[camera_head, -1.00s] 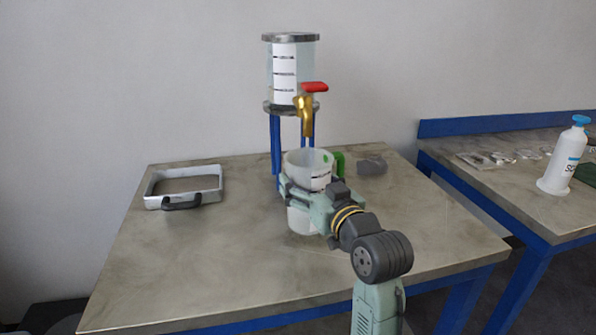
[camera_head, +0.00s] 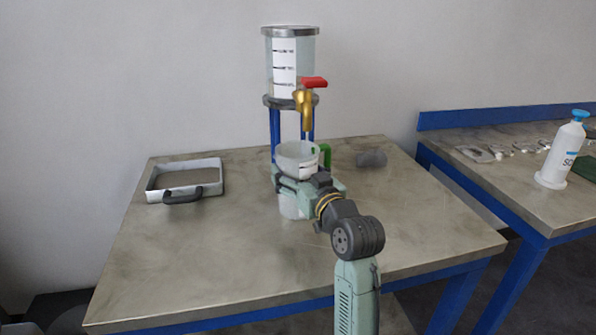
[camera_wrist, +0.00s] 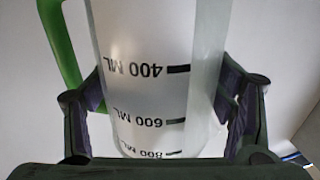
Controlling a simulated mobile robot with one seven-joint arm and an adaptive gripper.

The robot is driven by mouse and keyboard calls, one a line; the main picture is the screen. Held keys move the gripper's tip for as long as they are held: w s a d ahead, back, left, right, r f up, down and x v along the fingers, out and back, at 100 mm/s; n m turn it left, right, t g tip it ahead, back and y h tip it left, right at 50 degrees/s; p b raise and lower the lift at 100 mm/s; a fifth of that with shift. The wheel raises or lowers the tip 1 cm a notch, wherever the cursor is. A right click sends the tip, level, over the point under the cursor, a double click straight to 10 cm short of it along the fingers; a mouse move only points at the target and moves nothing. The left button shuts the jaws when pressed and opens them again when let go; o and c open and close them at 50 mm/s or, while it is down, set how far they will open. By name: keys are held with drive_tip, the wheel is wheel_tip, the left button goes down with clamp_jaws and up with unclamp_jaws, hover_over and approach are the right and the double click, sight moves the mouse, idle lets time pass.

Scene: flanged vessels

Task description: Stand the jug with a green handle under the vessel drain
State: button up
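The jug (camera_head: 298,157) is whitish and translucent with a green handle (camera_head: 325,156) on its right. My gripper (camera_head: 300,185) is around the jug's body, one finger on each side. In the wrist view the jug (camera_wrist: 150,70) fills the space between the fingers, with its volume marks upside down and the green handle (camera_wrist: 58,45) at upper left. The vessel (camera_head: 291,65) is a clear cylinder on blue legs, with a brass drain tap (camera_head: 304,105) and red lever. The drain's lower end shows just above the jug's rim.
A metal tray (camera_head: 218,172) with a black handle lies on the left of the table (camera_head: 210,250). A grey cylindrical piece (camera_head: 371,158) lies right of the jug. A second bench at right holds a white bottle (camera_head: 562,155). The table's front is clear.

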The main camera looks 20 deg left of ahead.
drive_tip(key=o, duration=0.5)
drive_tip(key=shift+c, duration=0.2)
drive_tip(key=shift+r, duration=0.2)
drive_tip(key=shift+s+d+f, duration=0.15)
drive_tip(key=shift+s+d, duration=0.1)
drive_tip(key=shift+d, duration=0.05)
drive_tip(key=b+v, duration=0.3)
drive_tip(key=v, duration=0.8)
drive_tip(key=shift+s, duration=0.1)
